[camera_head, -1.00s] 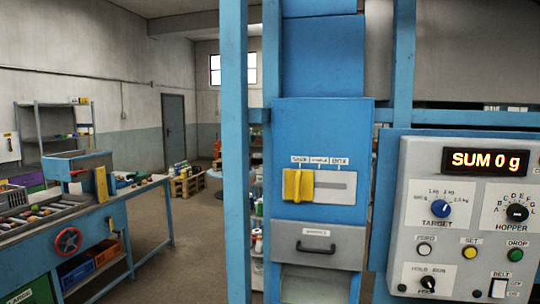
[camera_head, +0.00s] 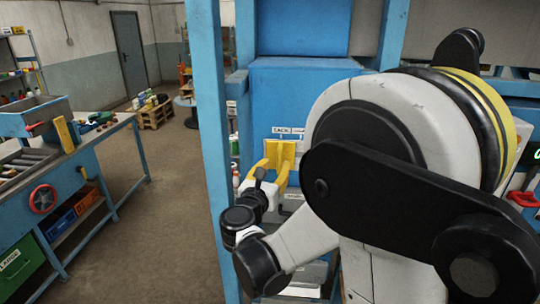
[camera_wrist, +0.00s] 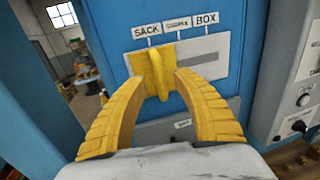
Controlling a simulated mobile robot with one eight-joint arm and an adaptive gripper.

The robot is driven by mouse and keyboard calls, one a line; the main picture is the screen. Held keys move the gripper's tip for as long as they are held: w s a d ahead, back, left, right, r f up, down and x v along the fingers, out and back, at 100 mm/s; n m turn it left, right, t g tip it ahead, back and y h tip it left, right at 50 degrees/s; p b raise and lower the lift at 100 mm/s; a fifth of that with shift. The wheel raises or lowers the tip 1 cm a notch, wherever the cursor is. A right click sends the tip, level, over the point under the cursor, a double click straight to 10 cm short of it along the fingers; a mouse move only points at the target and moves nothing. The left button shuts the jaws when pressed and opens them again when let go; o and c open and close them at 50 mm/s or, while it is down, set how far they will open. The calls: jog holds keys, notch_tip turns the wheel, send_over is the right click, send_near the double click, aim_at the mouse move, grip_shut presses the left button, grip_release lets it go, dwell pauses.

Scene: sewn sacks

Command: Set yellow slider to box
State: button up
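The yellow slider (camera_wrist: 157,68) sits at the left end of its pale plate (camera_wrist: 213,58), below the SACK label (camera_wrist: 146,30). The BOX label (camera_wrist: 207,18) is at the right end. The slider also shows in the head view (camera_head: 281,152), partly behind my gripper (camera_head: 266,170). In the wrist view my gripper (camera_wrist: 160,82) has its two yellow fingers apart, one on each side of the slider's raised handle. Gaps show between the fingers and the handle; whether a tip touches the slider's plate is unclear. My arm hides the right part of the plate in the head view.
A blue post (camera_head: 210,130) stands just left of the slider's cabinet. A grey control panel (camera_wrist: 300,85) is to the right, largely hidden by my arm in the head view. A workbench (camera_head: 120,135) stands at the left, with open floor between.

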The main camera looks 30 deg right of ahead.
aim_at(279, 160)
jog(key=x, duration=0.5)
jog(key=shift+c, duration=0.4)
grip_shut()
jog(key=s+d+b, duration=0.1)
jog(key=s+d, duration=0.5)
jog(key=d, duration=0.4)
jog(key=shift+s+b, duration=0.35)
jog(key=shift+s, duration=0.05)
jog(key=shift+d, duration=0.1)
jog(key=shift+o, duration=0.4)
grip_release()
jog(key=shift+s+d, duration=0.15)
